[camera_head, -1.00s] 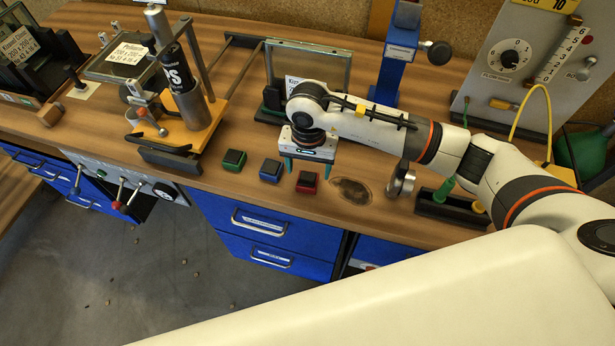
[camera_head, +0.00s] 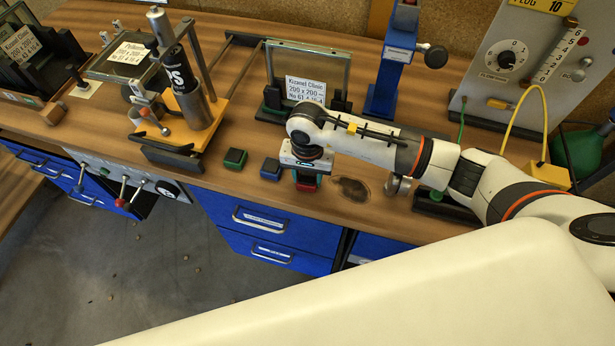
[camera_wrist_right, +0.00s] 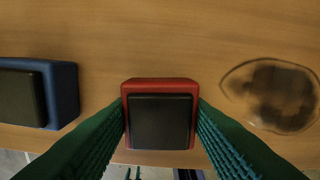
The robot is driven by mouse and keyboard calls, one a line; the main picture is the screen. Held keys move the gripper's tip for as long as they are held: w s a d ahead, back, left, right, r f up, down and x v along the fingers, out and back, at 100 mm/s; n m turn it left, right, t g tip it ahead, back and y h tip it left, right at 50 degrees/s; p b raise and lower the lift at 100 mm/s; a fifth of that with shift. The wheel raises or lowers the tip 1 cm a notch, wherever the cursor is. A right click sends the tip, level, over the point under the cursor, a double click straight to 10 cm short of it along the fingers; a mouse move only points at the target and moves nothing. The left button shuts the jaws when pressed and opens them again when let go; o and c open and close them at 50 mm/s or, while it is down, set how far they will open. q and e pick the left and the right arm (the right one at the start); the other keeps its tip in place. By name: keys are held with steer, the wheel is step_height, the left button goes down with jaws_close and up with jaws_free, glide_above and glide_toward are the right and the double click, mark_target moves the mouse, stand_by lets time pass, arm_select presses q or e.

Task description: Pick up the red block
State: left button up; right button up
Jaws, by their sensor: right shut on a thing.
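The red block (camera_head: 307,186) is near the front edge of the wooden bench, partly hidden under my right gripper (camera_head: 307,178) in the head view. In the right wrist view the red block (camera_wrist_right: 160,87) has a dark square top and sits between the two green fingers of my right gripper (camera_wrist_right: 161,118). The fingers touch its left and right sides, so the gripper is shut on it. I cannot tell any gap between the block and the bench. My left gripper is not in view.
A blue block (camera_head: 270,168) and a green block (camera_head: 235,159) stand in a row to the left. A dark stain (camera_head: 351,189) marks the bench to the right. A glass frame (camera_head: 325,72) with a label stands behind. Blue drawers (camera_head: 262,220) lie below the front edge.

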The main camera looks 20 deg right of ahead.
mark_target(308, 177)
steer(key=shift+r, duration=0.1)
step_height(308, 177, up, 9)
steer(key=b, duration=0.2)
steer(key=shift+b, duration=0.4)
steer(key=s+d+r+n, duration=0.4)
steer(key=s+d+n, duration=0.1)
steer(key=s, duration=0.3)
steer(key=shift+d+r+n, duration=0.3)
steer(key=shift+d+n, duration=0.1)
